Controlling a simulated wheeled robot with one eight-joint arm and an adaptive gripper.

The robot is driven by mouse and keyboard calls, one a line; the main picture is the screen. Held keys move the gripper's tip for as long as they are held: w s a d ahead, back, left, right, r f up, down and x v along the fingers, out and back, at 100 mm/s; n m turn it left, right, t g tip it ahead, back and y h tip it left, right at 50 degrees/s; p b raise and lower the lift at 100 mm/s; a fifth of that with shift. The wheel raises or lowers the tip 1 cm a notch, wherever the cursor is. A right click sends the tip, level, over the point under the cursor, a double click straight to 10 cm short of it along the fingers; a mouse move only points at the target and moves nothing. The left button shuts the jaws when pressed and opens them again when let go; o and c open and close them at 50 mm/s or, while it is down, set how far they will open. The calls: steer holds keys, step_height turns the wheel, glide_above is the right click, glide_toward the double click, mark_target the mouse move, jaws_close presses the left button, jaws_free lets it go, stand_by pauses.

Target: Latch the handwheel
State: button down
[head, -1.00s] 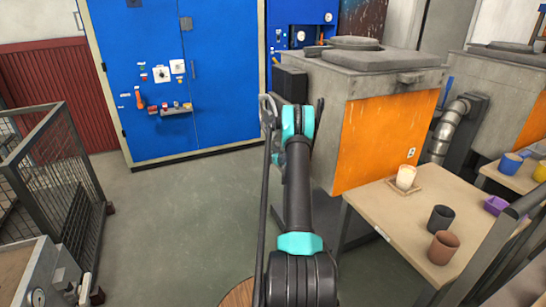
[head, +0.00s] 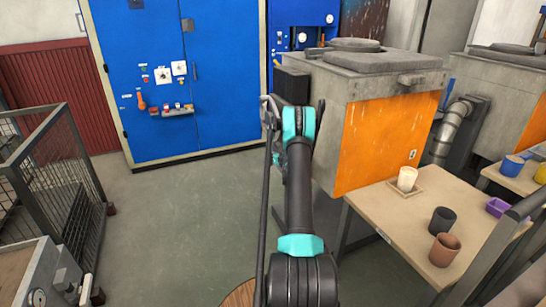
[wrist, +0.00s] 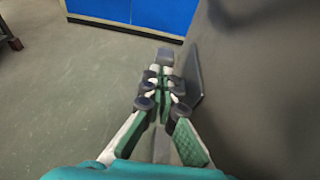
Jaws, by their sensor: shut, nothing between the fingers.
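My gripper (wrist: 160,82) shows in the wrist view with its fingers together and nothing between them. It points toward the floor and the foot of the blue cabinet, close to a dark grey surface on the right. A grey bar-like piece (wrist: 165,56) shows just beyond the fingertips; I cannot tell what it belongs to or whether they touch. In the head view my arm's end covers the area left of the orange-fronted kiln (head: 385,140). I cannot make out a handwheel for certain in either view.
The blue cabinet (head: 150,60) with knobs and switches stands at the back. A wire cage (head: 60,165) is at left. A wooden table (head: 400,215) at right holds a pale cup (head: 407,178), a dark cup (head: 442,220) and a brown cup (head: 444,249). The floor between is clear.

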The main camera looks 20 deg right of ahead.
steer(key=shift+w+r, duration=0.3)
steer(key=shift+w, duration=0.05)
steer(key=shift+w+r, duration=0.35)
steer(key=shift+w, duration=0.4)
stand_by(0.6)
steer(key=shift+s+r, duration=0.2)
steer(key=shift+s, duration=0.2)
steer(key=s+r, duration=0.8)
steer(key=s, duration=0.2)
steer(key=shift+s+d, duration=0.15)
steer(key=shift+s, duration=0.05)
